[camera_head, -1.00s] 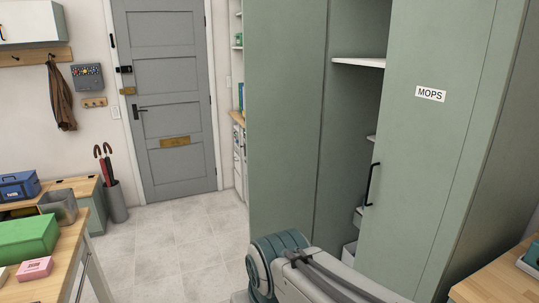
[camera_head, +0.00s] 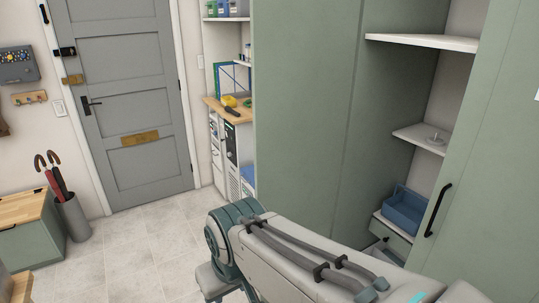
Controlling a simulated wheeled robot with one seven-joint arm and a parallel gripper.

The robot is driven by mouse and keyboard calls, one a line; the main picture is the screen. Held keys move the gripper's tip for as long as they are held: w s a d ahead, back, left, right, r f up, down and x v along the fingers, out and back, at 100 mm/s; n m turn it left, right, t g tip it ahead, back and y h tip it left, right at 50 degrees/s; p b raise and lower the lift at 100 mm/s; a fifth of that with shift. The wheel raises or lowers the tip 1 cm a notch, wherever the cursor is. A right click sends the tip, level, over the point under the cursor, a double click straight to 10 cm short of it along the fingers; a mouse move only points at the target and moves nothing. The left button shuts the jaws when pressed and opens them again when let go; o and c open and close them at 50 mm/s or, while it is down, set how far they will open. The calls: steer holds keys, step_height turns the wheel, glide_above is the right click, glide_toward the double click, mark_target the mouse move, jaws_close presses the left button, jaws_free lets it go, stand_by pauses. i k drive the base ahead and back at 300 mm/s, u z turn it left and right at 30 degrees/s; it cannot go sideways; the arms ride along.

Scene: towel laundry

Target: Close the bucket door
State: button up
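A tall green cabinet stands open on the right. A flat green panel (camera_head: 305,110), which may be a door or its side, fills the middle of the view. No label shows on it, so I cannot tell whether it is the bucket door. Another green door (camera_head: 482,200) with a black handle (camera_head: 438,210) is at the far right, and a sliver of a white label shows at the picture's right edge. Between them are open shelves. My arm reaches across the lower middle, but my gripper is not in view.
Inside the cabinet, a blue bin (camera_head: 405,212) sits on a low shelf, below a white shelf (camera_head: 425,138) with a small object. Left are a grey house door (camera_head: 135,110), an umbrella stand (camera_head: 73,217) and a green chest (camera_head: 30,235). The tiled floor (camera_head: 130,250) is clear.

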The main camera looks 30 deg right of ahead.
mark_target(302, 52)
steer(key=i, duration=3.9)
steer(key=z, duration=3.2)
